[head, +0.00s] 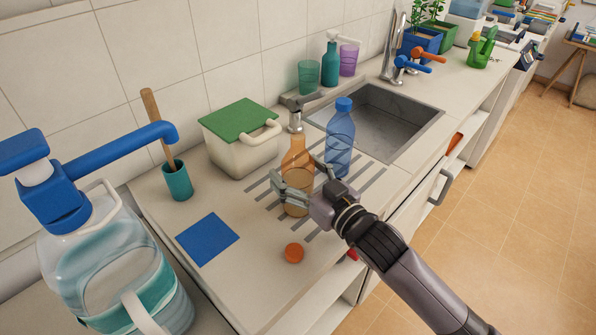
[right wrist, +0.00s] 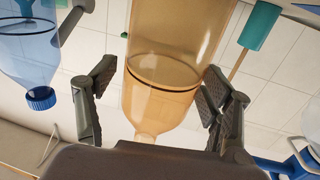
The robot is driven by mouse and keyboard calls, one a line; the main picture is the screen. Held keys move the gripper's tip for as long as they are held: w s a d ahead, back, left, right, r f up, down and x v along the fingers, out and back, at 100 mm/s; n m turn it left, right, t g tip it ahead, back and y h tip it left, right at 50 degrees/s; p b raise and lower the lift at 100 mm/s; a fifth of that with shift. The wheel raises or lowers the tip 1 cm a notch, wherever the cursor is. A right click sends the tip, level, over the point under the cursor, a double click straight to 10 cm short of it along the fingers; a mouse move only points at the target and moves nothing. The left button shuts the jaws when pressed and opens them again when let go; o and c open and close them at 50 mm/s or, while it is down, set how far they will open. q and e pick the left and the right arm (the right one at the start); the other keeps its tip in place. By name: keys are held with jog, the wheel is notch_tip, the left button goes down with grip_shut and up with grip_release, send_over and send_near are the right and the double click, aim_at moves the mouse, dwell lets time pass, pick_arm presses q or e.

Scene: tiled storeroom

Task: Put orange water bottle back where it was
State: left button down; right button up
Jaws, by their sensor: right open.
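The orange water bottle (head: 297,161) stands upright on the ridged drainboard part of the counter, left of the sink. It also shows large in the upside-down right wrist view (right wrist: 165,100), between the two fingers. My right gripper (head: 298,180) reaches in from the right with its fingers open on either side of the bottle; gaps show between pads and bottle in the right wrist view (right wrist: 160,88). A blue bottle (head: 340,142) with a blue cap stands just to the right. An orange round cap (head: 293,253) lies on the counter in front. My left gripper is out of view.
A blue square (head: 207,239) lies on the counter at left. A white container with a green lid (head: 238,119) and a teal cup (head: 177,182) stand along the wall. A large jug with a pump (head: 110,260) is front left. The sink (head: 385,120) is behind right.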

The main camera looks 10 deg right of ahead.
jog(key=shift+r, duration=0.1)
jog(key=shift+s, duration=0.1)
jog(key=b+v, duration=0.1)
jog(key=v, duration=1.1)
jog(key=shift+b, duration=0.35)
jog(key=shift+r, duration=0.1)
